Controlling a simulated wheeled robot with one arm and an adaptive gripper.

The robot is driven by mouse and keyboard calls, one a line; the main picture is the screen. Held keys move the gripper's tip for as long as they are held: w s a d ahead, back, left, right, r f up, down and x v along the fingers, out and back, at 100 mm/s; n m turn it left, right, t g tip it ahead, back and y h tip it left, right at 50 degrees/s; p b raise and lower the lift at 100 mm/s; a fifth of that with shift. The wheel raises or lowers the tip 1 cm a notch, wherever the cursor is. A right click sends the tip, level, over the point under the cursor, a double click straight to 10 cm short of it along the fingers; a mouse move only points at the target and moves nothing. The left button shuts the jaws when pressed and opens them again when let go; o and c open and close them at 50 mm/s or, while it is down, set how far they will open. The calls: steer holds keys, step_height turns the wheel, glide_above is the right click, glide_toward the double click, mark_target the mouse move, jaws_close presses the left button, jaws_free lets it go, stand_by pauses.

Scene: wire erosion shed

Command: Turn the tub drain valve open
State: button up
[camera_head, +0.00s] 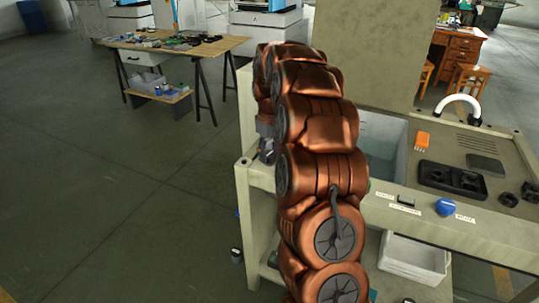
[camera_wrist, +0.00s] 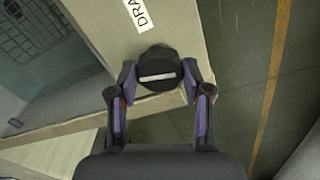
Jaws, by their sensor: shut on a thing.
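The tub drain valve shows in the wrist view as a round black knob (camera_wrist: 157,72) with a white bar on its face. The bar lies nearly level in the picture, roughly crosswise to the lettering. The knob sits at the corner of a beige panel, beside a white label (camera_wrist: 138,14) of which "DRA" is readable. My gripper (camera_wrist: 159,76) is shut on the knob, one finger on each side. In the head view my copper arm reaches over the beige bench's left end and hides the valve; the gripper is mostly hidden too.
The beige bench has a grey tub (camera_head: 382,140) at its left part. On its front rail are a blue knob (camera_head: 446,207) and a small black switch (camera_head: 407,200). A white bin (camera_head: 412,258) stands below. Open floor (camera_head: 110,200) lies left of the bench.

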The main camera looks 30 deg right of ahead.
mark_target(269, 154)
steer(key=shift+n, duration=1.1)
steer(key=o, duration=1.2)
steer(key=shift+c, duration=0.2)
step_height(269, 154, up, 12)
steer(key=shift+a, duration=0.1)
